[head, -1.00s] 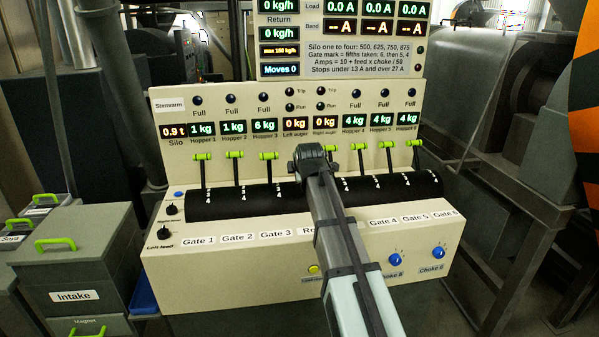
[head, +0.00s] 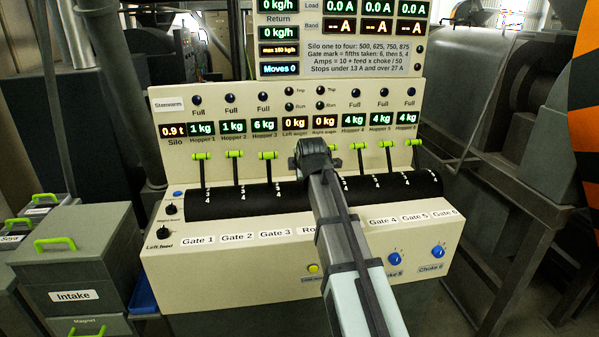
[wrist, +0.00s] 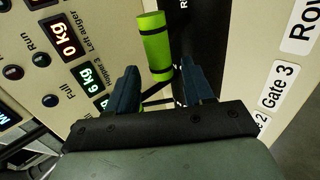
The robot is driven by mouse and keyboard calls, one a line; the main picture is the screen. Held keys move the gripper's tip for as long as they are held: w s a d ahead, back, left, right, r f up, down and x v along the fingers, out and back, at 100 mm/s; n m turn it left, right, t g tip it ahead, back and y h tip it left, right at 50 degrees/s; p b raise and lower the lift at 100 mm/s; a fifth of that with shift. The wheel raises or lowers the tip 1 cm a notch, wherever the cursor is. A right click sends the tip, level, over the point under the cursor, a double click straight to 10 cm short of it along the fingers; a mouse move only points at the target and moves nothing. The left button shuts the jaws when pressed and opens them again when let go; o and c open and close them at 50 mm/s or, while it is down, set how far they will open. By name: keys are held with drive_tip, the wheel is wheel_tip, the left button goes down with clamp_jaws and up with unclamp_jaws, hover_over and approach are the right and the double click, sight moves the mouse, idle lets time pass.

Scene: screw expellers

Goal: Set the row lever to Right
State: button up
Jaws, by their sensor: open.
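The row lever stands fourth from the left in the panel's lever line, by a label (head: 308,230) of which only "Ro" shows. In the head view my gripper (head: 310,150) and forearm cover it. In the wrist view a bright green handle (wrist: 153,45), apparently the row lever's, lies just beyond my fingertips. My gripper (wrist: 160,82) is open, its two dark fingers apart and nothing clearly held. Whether the fingers straddle the lever's stem, and the lever's setting, I cannot tell. The "Row" label (wrist: 302,28) is partly visible at the wrist view's upper right.
The Gate 3 lever (head: 268,156) stands close to the left of my gripper. Another green handle (head: 331,147) peeks out close on its right. The black slotted drum (head: 225,203) runs below the levers. Hopper displays (head: 201,128) are above.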

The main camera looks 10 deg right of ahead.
drive_tip(key=v, duration=1)
drive_tip(key=s+a+f+m+g+y, duration=0.2)
drive_tip(key=s+a+f+m+y, duration=0.25)
drive_tip(key=f, duration=0.55)
drive_tip(key=s+a+f+m+g+y, duration=0.2)
drive_tip(key=s+a+f+m+y, duration=0.3)
drive_tip(key=f, duration=0.6)
drive_tip(key=s+d+f+m+g+h, duration=0.15)
drive_tip(key=s+f, duration=0.25)
drive_tip(key=f, duration=0.6)
drive_tip(key=s+f+m+g+h, duration=0.1)
drive_tip(key=s+f+m+g, duration=0.15)
drive_tip(key=f, duration=0.75)
drive_tip(key=s+d+f+m+g+h, duration=0.1)
drive_tip(key=s+d+f+g+h, duration=0.1)
drive_tip(key=s+f, duration=0.8)
drive_tip(key=s+d+f+m+g+h, duration=0.2)
drive_tip(key=s+d+f+g, duration=0.2)
drive_tip(key=s+f, duration=0.6)
drive_tip(key=s+d+f+m+g+h, duration=0.1)
drive_tip(key=s+d+f+g+h, duration=0.1)
drive_tip(key=s+f, duration=0.8)
drive_tip(key=s+d+h, duration=0.1)
drive_tip(key=s, duration=0.5)
drive_tip(key=shift+d+f+g, duration=0.35)
drive_tip(key=shift+d+g, duration=0.05)
